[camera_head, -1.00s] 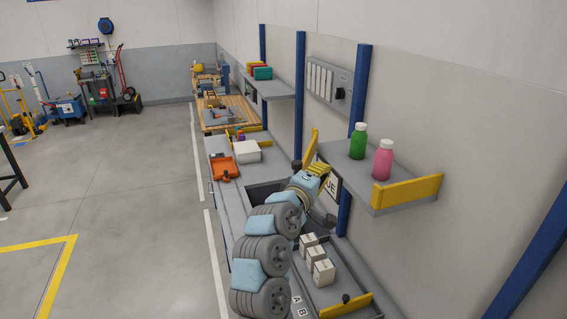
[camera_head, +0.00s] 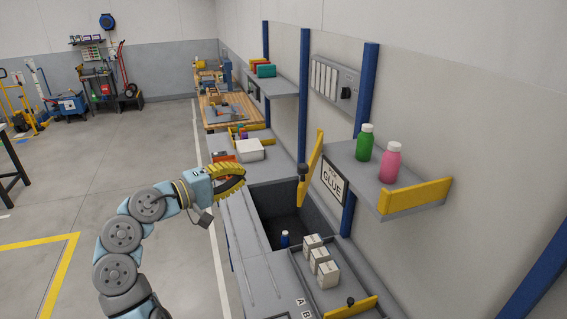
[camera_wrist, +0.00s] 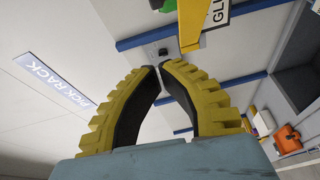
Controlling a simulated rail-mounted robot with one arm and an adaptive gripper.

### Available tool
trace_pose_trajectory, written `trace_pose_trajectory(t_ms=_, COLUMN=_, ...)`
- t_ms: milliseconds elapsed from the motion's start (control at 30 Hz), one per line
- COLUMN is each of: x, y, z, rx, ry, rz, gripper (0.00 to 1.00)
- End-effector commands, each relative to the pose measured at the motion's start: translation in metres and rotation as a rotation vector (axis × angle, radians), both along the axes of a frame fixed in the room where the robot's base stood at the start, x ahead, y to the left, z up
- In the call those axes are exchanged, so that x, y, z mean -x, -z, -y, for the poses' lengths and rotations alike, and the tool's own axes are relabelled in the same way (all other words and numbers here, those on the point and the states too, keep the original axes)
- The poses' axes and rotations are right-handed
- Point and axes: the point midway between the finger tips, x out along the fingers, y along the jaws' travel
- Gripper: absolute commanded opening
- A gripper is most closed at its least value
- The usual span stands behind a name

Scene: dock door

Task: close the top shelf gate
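The top shelf (camera_head: 350,164) holds a green bottle and a pink bottle. A yellow bar, apparently its gate (camera_head: 312,165), slants down at the shelf's left end, swung away from the front edge. A dark knob (camera_head: 302,172) shows beside it. The gate also shows at the top of the wrist view (camera_wrist: 190,22). My gripper (camera_head: 243,169) is left of the gate, apart from it, above the counter. In the wrist view its yellow fingers (camera_wrist: 159,67) bow outward and their tips come together, with nothing visible between them.
The green bottle (camera_head: 364,143) and pink bottle (camera_head: 390,162) stand upright. Another yellow bar (camera_head: 415,197) borders the shelf's right end. A GLUE sign (camera_head: 333,182) hangs beneath. White boxes (camera_head: 323,263) stand in a tray below. Blue posts (camera_head: 363,90) line the wall. Open floor lies left.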

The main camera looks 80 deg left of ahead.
Motion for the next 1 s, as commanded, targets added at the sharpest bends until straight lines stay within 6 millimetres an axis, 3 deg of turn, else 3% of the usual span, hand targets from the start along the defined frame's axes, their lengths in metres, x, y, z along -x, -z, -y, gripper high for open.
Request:
trace_pose_trajectory(t_ms=167, x=-0.006, y=-0.001, z=-0.003, rx=0.002, ry=0.006, rz=0.003, gripper=0.0)
trace_pose_trajectory(t_ms=800, x=-0.092, y=0.003, z=-0.041, rx=0.005, ry=0.007, rz=0.002, gripper=0.0)
trace_pose_trajectory(t_ms=1000, x=-0.111, y=0.002, z=-0.032, rx=0.001, ry=0.004, rz=0.003, gripper=0.0)
